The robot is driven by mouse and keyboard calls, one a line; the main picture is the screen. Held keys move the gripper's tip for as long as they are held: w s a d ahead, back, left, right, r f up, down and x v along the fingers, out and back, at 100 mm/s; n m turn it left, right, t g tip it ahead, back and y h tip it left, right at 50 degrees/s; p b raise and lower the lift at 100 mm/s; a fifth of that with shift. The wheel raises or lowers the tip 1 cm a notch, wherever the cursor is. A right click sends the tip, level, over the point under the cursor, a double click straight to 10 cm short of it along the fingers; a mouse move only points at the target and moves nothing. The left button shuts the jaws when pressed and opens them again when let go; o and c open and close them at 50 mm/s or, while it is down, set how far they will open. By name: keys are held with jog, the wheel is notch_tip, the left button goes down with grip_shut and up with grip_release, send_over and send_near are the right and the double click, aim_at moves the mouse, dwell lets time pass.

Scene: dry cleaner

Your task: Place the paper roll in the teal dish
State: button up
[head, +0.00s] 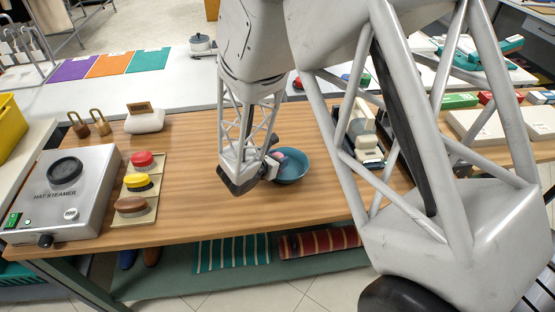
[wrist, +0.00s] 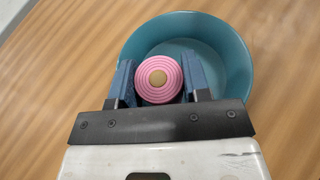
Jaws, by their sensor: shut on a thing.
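The paper roll (wrist: 158,65) is a pink ringed disc with a tan centre, seen end-on in the wrist view. My gripper (wrist: 158,80) has its two blue fingers closed on either side of it. The teal dish (wrist: 238,60) is round and lies under the fingers, with the roll over its near left part. I cannot tell whether the roll touches the dish floor. In the head view the teal dish (head: 293,171) sits on the wooden table, partly hidden by my gripper (head: 272,162). A small pink bit of the roll (head: 279,156) shows at the dish's left side.
A hat steamer (head: 88,190) stands at the left, beside a board of red, yellow and brown brushes (head: 137,184). A white holder (head: 147,120) and two padlock-shaped items (head: 98,122) stand behind. The wooden table (head: 190,165) is clear left of my gripper.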

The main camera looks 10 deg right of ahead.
jog(key=shift+f, duration=0.3)
jog(key=o, duration=0.6)
jog(key=shift+o, duration=0.2)
jog(key=shift+r, duration=0.1)
jog(key=v, duration=1.2)
dwell(0.9)
